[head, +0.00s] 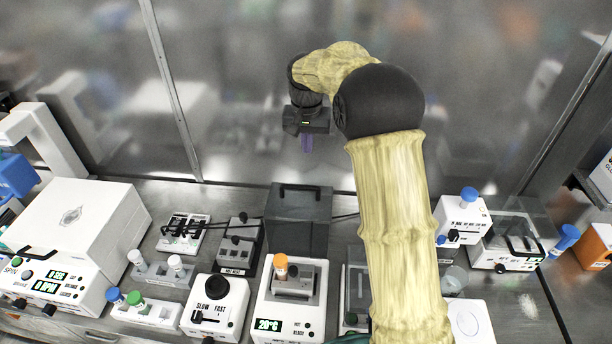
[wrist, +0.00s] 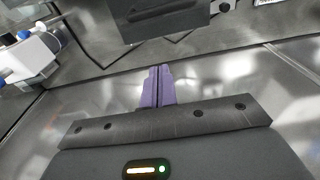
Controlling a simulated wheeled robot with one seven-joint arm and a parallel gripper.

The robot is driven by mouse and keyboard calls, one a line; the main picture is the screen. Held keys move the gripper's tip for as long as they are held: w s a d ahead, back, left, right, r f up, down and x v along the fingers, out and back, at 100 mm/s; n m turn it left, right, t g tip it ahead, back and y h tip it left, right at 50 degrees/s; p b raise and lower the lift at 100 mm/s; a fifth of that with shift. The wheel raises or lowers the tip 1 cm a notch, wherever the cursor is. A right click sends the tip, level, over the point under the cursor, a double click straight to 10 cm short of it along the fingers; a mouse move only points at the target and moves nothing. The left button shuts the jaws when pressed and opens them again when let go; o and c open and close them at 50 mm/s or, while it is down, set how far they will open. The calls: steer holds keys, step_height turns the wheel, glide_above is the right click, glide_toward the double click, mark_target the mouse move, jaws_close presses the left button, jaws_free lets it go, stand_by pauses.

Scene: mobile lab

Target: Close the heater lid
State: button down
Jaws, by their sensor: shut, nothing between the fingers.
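The heater (head: 290,300) is a white box at the front middle of the bench, with a green 20°C display. An orange-capped tube (head: 280,265) stands in its grey block (head: 293,281). A dark grey lid (head: 297,222) with a handle on its top edge stands raised behind the block, so the heater is open. The lid also shows at the top of the wrist view (wrist: 160,24). My gripper (head: 307,144) is above and behind the lid, apart from it. Its purple fingers (wrist: 157,86) are shut together and empty.
A stirrer (head: 215,305) marked SLOW and FAST and a grey block device (head: 238,248) stand left of the heater. A large white machine (head: 75,245) is at far left. My arm hides part of the bench right of the heater. A metal wall (head: 240,100) rises behind.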

steer(key=shift+f, duration=0.15)
steer(key=p, duration=0.4)
glide_above(306, 193)
steer(key=w, duration=0.3)
steer(key=f, duration=0.9)
steer(key=shift+w+d+f, duration=0.2)
steer(key=shift+d, duration=0.15)
steer(key=s, duration=0.1)
steer(key=s+p, duration=0.1)
steer(key=r, duration=0.1)
steer(key=shift+s+a+p, duration=0.3)
steer(key=shift+s, duration=0.1)
steer(key=shift+s+f, duration=0.1)
steer(key=shift+s, duration=0.25)
steer(key=shift+f, duration=0.1)
steer(key=shift+b, duration=0.3)
